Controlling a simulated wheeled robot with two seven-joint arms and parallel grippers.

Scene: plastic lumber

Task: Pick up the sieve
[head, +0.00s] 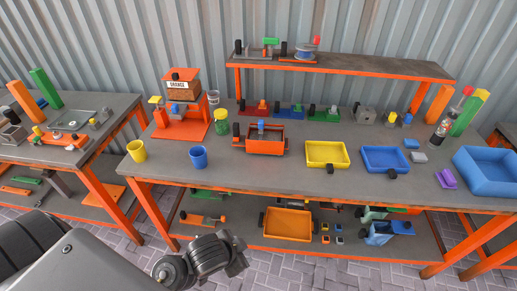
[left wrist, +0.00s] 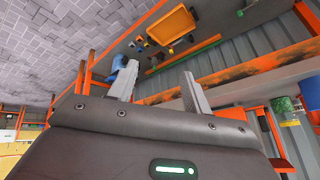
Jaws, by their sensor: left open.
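No object is plainly a sieve. Shallow framed trays with black grips are the nearest shapes: a yellow one (head: 310,162) and a blue one (head: 368,164) on the bench top. An orange one (head: 287,235) is on the lower shelf and also shows in the left wrist view (left wrist: 172,25). I cannot tell whether any has mesh. The left arm enters the head view at lower left, its dark end in front of the lower shelf. In the left wrist view, my left gripper (left wrist: 159,72) has its two grey fingers apart with nothing between them. My right gripper is out of view.
The grey bench (head: 275,172) with orange frame spans the view, with a raised shelf (head: 345,66) behind. A yellow cup (head: 137,151) and blue cup (head: 198,157) stand near its front edge. A blue bin (head: 488,175) is at right. Brick floor lies open in front.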

